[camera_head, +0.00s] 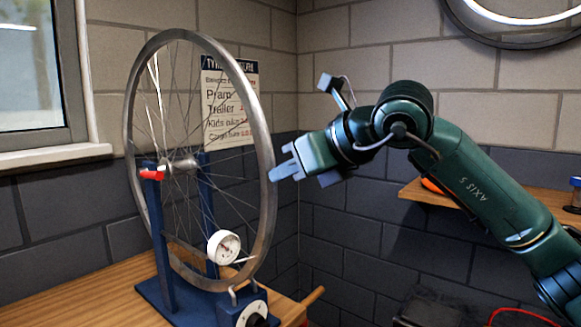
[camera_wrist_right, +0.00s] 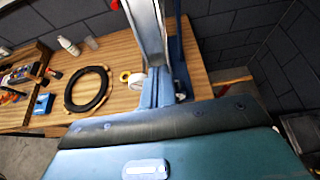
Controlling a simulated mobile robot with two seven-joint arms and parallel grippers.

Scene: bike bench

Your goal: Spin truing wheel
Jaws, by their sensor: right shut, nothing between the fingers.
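The truing wheel (camera_head: 266,120) is a bare grey metal rim with thin spokes. It stands upright in a blue truing stand (camera_head: 158,235) on the wooden bench, with a red part at the hub (camera_head: 152,174). A white dial gauge (camera_head: 223,247) sits low at the rim. My right gripper (camera_head: 273,174) is shut and empty, its fingertips at the right side of the rim. I cannot tell whether they touch it. In the right wrist view the rim (camera_wrist_right: 147,28) rises just beyond the fingers (camera_wrist_right: 152,88). My left gripper is not in view.
The wooden bench (camera_wrist_right: 115,50) also holds a black ring (camera_wrist_right: 87,90), a white bottle (camera_wrist_right: 68,46), a yellow roll (camera_wrist_right: 125,76) and a blue box (camera_wrist_right: 42,104). A wooden shelf (camera_head: 415,191) is behind my right arm. A window (camera_head: 35,70) is at left.

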